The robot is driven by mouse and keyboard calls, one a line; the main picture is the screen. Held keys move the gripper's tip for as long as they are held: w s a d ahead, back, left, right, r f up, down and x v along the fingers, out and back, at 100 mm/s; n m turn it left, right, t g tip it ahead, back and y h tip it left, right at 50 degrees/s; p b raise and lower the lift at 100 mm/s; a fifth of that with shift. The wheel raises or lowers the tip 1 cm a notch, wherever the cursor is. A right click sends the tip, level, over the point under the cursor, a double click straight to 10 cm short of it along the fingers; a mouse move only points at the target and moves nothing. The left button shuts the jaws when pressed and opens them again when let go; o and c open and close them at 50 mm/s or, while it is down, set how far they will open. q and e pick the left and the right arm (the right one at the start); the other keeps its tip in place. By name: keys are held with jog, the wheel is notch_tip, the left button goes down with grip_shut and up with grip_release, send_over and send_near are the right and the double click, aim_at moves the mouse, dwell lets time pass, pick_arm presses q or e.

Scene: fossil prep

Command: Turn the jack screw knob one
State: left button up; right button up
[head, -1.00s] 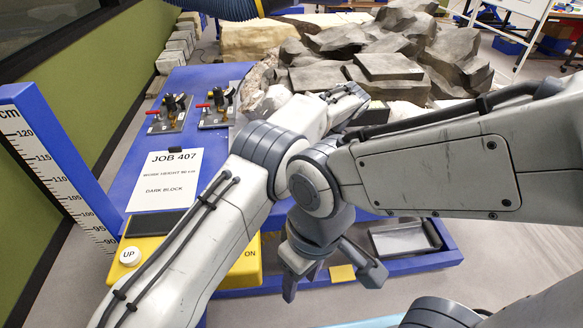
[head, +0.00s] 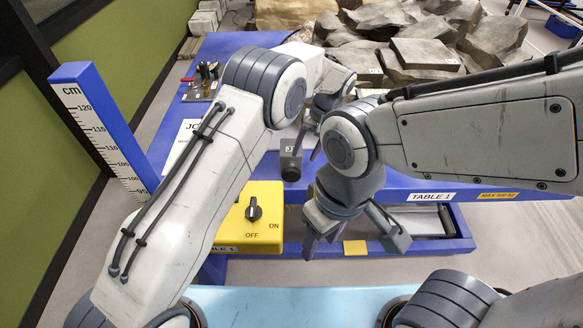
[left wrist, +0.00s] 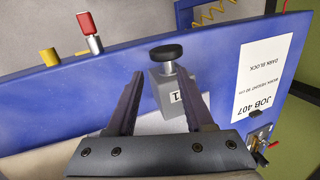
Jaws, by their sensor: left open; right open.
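Jack screw one is a small grey block (left wrist: 172,90) with a white label reading 1 and a round black knob (left wrist: 166,52) at its outer end. In the head view the knob (head: 291,172) faces me near the table's front edge. My left gripper (head: 312,142) is open just right of the block and partly hidden by my arm. In the left wrist view its fingers (left wrist: 160,76) frame the block, with the knob beyond the tips; I see no grip on it. My right gripper (head: 354,240) is open and empty, low in front of the table.
A yellow box (head: 262,190) with a black ON/OFF switch (head: 253,209) is at the table front. A height ruler (head: 105,130) stands left. Rocks (head: 425,54) fill the back. A JOB 407 sheet (left wrist: 262,75) lies on the blue table (left wrist: 225,60).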

aim_at(291, 168)
pick_arm(q)
jog(key=m+p, duration=0.1)
jog(key=m, duration=0.1)
jog(key=a+m+h+p, duration=0.1)
jog(key=m, duration=0.2)
jog(key=a+r+m+h+p, duration=0.1)
jog(key=m, duration=0.2)
jog(key=shift+s, duration=0.25)
jog(key=m, duration=0.2)
jog(key=a+m+p, duration=0.1)
jog(key=m, duration=0.1)
jog(key=shift+s+r+m+h, duration=0.1)
jog(key=shift+r+m+h, duration=0.05)
jog(key=shift+m+h, duration=0.2)
jog(key=m, duration=0.1)
jog(key=m+p, duration=0.1)
jog(key=m, duration=0.1)
jog(key=shift+s+a+r+h, duration=0.1)
jog(key=shift+a+h, duration=0.15)
jog(key=shift+a, duration=0.15)
jog(key=shift+a+m+t+p, duration=0.1)
jog(key=shift+m+t+p, duration=0.2)
jog(key=shift+m, duration=0.35)
notch_tip(291, 168, down, 11)
jog(key=p, duration=0.2)
jog(key=shift+r+p, duration=0.2)
jog(key=shift+p, duration=0.2)
grip_shut()
